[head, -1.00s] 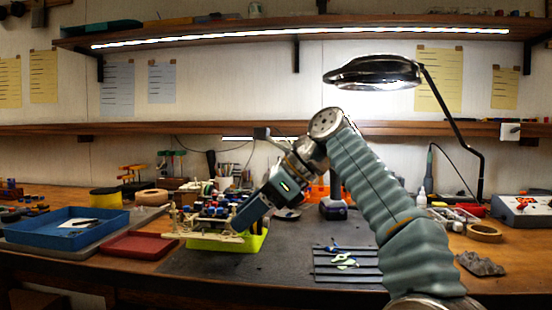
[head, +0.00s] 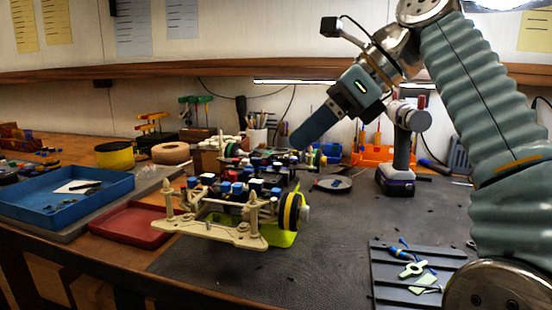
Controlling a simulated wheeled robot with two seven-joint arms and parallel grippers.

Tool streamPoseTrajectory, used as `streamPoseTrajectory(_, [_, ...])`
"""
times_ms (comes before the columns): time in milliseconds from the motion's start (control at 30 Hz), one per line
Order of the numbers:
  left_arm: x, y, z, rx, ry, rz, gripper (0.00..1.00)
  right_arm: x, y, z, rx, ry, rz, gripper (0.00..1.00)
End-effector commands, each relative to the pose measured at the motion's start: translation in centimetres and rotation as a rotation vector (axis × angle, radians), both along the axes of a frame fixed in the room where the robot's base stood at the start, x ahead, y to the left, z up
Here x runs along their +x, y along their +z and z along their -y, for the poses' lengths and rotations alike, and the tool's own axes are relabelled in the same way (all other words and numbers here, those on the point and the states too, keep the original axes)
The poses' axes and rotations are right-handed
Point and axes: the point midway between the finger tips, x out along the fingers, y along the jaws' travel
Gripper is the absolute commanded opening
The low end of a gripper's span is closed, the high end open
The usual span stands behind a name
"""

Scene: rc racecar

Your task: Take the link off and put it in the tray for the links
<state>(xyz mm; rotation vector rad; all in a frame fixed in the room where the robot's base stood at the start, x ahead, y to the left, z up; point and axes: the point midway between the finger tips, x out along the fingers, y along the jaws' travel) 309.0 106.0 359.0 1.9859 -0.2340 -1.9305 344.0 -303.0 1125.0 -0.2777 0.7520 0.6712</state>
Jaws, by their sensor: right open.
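The racecar chassis (head: 232,234) stands on a lime-green stand (head: 283,238), with its cream front plate and posts towards me and a yellow-and-black wheel at right. I cannot pick out which part on it is the link. My right gripper (head: 298,142) is open, its finger end pointing down-left above the car's far right side; I see no part held. A red tray (head: 134,226) lies empty left of the car, and a blue tray (head: 68,200) with a white sheet and dark pieces lies further left. The frames do not show which tray is for links. My left gripper is out of view.
A ribbed grey mat (head: 392,294) at right holds a white link-shaped piece (head: 412,269) and blue and green parts. A cordless drill (head: 398,170) stands behind it. Tape rolls (head: 171,153) and an orange bin (head: 370,155) are at the back. The bench front is clear.

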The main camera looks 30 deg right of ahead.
Motion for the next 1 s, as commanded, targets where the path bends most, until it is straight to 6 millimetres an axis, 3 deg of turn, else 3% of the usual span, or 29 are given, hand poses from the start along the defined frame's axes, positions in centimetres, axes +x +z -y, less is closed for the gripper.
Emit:
streamPoseTrajectory(300, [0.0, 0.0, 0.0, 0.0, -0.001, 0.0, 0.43, 3.6, -5.0, -3.1, 0.0, -0.003, -0.004, 0.47])
streamPoseTrajectory(500, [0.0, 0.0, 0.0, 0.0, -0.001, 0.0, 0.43, 5.5, -7.3, -4.6, 0.0, -0.002, -0.003, 0.47])
streamPoseTrajectory(1000, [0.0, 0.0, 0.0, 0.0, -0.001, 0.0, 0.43, 6.3, -8.4, -5.3, 0.001, -0.002, 0.0, 0.44])
